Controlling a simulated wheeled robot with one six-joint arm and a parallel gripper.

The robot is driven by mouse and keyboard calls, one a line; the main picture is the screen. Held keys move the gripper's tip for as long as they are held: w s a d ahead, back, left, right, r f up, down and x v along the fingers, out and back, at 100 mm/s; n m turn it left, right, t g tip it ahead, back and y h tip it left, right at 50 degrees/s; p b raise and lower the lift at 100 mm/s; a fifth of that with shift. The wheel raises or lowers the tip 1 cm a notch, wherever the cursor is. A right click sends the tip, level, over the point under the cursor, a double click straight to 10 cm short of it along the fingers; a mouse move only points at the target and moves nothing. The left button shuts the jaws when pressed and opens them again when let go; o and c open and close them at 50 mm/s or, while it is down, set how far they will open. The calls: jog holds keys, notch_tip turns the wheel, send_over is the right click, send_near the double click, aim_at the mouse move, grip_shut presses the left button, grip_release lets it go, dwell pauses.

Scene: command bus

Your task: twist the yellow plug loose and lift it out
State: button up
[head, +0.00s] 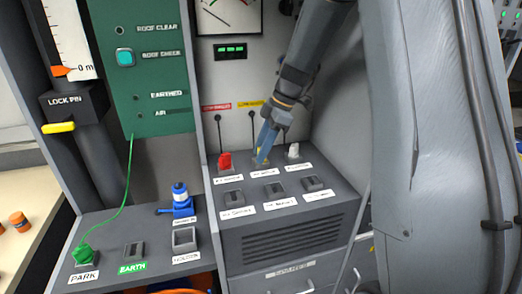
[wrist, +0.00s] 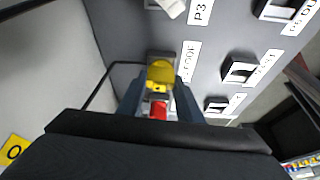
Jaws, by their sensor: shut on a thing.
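The yellow plug (head: 262,160) sits in the middle of the back row of sockets on the grey console, mostly hidden by my fingers in the head view. In the wrist view the yellow plug (wrist: 160,72) shows its rounded top between my two fingers, over its socket. My gripper (head: 264,148) comes down from above and is shut on the plug. The fingers also show in the wrist view (wrist: 158,92). I cannot tell how far the plug is turned.
A red plug (head: 225,162) stands to the left and a white plug (head: 293,151) to the right, both close by. Several empty sockets (head: 274,189) lie in front. A green plug (head: 84,255) on a cable is at lower left. The panel wall (head: 225,90) rises behind.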

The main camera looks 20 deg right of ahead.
jog(key=shift+n+g, duration=0.3)
jog(key=shift+n, duration=0.6)
jog(key=shift+r+p, duration=0.4)
jog(key=shift+r, duration=0.65)
jog(key=shift+r+p, duration=1.65)
jog(key=shift+r, duration=1.3)
